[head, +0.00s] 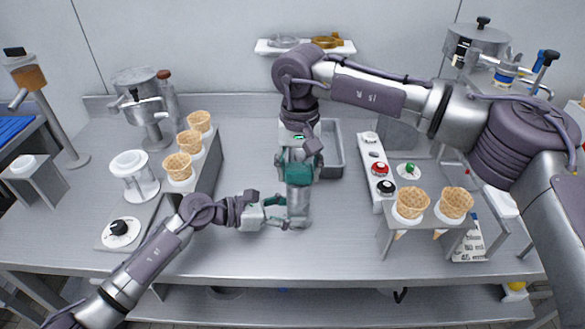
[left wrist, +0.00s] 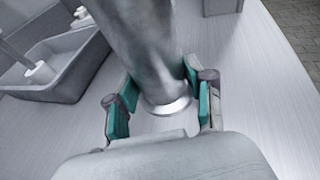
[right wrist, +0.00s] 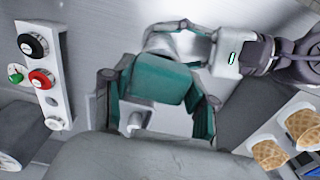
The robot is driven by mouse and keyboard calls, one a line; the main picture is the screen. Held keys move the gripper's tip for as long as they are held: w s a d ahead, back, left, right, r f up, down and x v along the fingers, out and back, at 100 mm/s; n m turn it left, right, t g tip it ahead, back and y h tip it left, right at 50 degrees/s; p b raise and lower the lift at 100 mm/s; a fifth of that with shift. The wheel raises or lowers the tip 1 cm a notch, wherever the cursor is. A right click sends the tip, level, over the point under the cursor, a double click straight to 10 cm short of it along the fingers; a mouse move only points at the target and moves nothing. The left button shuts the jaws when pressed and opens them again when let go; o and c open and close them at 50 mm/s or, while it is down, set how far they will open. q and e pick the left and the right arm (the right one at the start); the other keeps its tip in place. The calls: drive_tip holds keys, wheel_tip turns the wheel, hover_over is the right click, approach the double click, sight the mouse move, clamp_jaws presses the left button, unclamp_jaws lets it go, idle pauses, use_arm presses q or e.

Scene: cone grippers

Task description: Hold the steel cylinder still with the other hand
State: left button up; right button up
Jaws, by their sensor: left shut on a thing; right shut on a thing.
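The steel cylinder (head: 298,204) stands upright on the table near the middle. In the left wrist view it (left wrist: 143,48) rises between the fingers, with its bright base ring at the table. My left gripper (head: 283,213) reaches in from the left, low down, its teal-padded fingers on both sides of the lower cylinder. My right gripper (head: 299,170) comes down from above and is shut at the cylinder's top. In the right wrist view a teal block-like part (right wrist: 160,80) sits between its fingers and hides most of the cylinder.
A holder with several cones (head: 190,152) stands left; a two-cone stand (head: 382,236) stands right. A button panel (head: 372,165) is right of the right gripper. A grey tray (head: 333,150) lies behind the cylinder. The front middle of the table (head: 300,258) is clear.

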drive_tip(key=shift+d, duration=0.85)
drive_tip(key=shift+a, duration=1.95)
drive_tip(key=shift+d, duration=2.4)
drive_tip(key=shift+a+r, duration=0.1)
drive_tip(key=shift+r, duration=3.95)
use_arm(q)
drive_tip(key=o, duration=1.5)
drive_tip(key=shift+o, duration=0.3)
drive_tip(key=shift+a, duration=0.1)
